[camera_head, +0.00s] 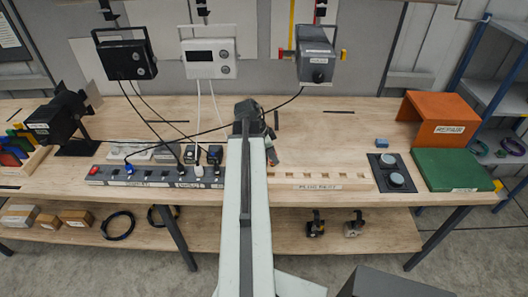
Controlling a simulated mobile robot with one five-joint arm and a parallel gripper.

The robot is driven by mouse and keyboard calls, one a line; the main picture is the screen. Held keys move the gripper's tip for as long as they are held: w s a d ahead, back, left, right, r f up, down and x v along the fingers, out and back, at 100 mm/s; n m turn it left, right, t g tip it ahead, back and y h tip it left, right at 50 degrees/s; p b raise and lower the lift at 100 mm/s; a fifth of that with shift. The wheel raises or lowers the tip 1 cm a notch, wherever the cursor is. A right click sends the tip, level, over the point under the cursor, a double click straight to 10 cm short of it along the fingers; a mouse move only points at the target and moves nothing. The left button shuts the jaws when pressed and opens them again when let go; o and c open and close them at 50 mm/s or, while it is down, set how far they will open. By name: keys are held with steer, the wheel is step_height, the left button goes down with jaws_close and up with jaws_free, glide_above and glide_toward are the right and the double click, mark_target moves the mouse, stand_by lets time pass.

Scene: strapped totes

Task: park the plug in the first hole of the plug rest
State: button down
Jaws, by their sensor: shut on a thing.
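My gripper (247,112) is above the bench, left of and behind the plug rest. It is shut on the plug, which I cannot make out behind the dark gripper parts. A black cable passes at the gripper and runs up to the grey device (316,64). The plug rest (320,187) is a pale wooden strip with a row of square holes, labelled on its front. The holes in view look empty. My arm covers the area by its left end, so I cannot tell whether the first hole is hidden.
A grey power strip (105,174) with several plugs lies left of my arm. A black device (126,59) and a white device (209,57) hang above.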

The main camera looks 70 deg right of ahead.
mark_target(271, 165)
steer(key=shift+w+f+b, duration=0.3)
steer(key=shift+f+b, duration=0.3)
steer(key=shift+f, duration=0.1)
step_height(271, 165, down, 4)
steer(key=b, duration=0.3)
steer(key=shift+w+a+r, duration=0.1)
steer(key=shift+a+r, duration=0.05)
steer(key=shift+r, duration=0.1)
steer(key=shift+r, duration=0.1)
steer(key=shift+b, duration=0.3)
stand_by(0.3)
steer(key=shift+f+b, duration=0.3)
steer(key=shift+f, duration=0.15)
steer(key=shift+f+b, duration=1.1)
steer(key=c, duration=1)
jaws_free()
